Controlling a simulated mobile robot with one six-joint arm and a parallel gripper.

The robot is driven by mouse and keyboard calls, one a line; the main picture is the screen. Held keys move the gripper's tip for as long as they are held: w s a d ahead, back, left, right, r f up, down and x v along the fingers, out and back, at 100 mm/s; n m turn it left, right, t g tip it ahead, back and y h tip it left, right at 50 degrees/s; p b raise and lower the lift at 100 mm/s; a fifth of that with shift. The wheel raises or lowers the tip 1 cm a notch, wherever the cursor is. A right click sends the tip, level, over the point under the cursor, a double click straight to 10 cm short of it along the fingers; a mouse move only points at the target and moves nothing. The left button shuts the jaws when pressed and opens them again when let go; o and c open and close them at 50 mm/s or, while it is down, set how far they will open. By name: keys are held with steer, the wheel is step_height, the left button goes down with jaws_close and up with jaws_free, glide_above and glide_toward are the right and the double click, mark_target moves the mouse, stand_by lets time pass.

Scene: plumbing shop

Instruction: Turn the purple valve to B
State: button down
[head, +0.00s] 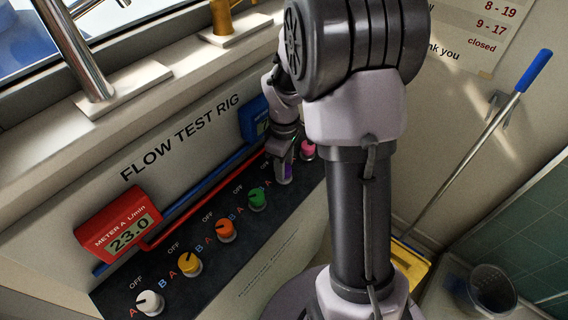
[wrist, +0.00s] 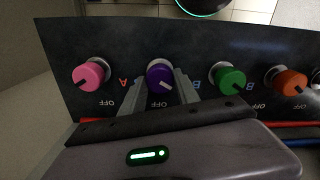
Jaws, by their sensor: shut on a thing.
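The purple valve (wrist: 159,76) is a round knob with a pale pointer mark on the dark panel. It sits between the two fingers of my gripper (wrist: 160,90) in the wrist view, and the gripper is shut on it. The pointer mark slants down and right, between the OFF label below and the blue B (wrist: 196,82) on the right. The red A (wrist: 123,82) is on the left. In the head view the purple valve (head: 284,172) is mostly hidden by my gripper.
The pink valve (wrist: 90,73) and the green valve (wrist: 231,78) flank the purple one closely. The orange valve (wrist: 290,81) is further along. A red meter A (head: 119,227) reads 23.0. A blue meter (head: 254,120) is partly hidden, its reading unclear. Red and blue pipes run above the knobs.

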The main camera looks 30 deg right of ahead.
steer(key=shift+m, duration=0.3)
steer(key=m, duration=1.1)
steer(key=shift+m, duration=0.4)
steer(key=m+b, duration=0.1)
steer(key=m, duration=0.5)
steer(key=m+b, duration=0.1)
steer(key=m, duration=0.4)
steer(key=shift+m+b, duration=0.3)
steer(key=shift+m, duration=0.1)
steer(key=c, duration=0.9)
jaws_free()
steer(key=shift+r, duration=0.1)
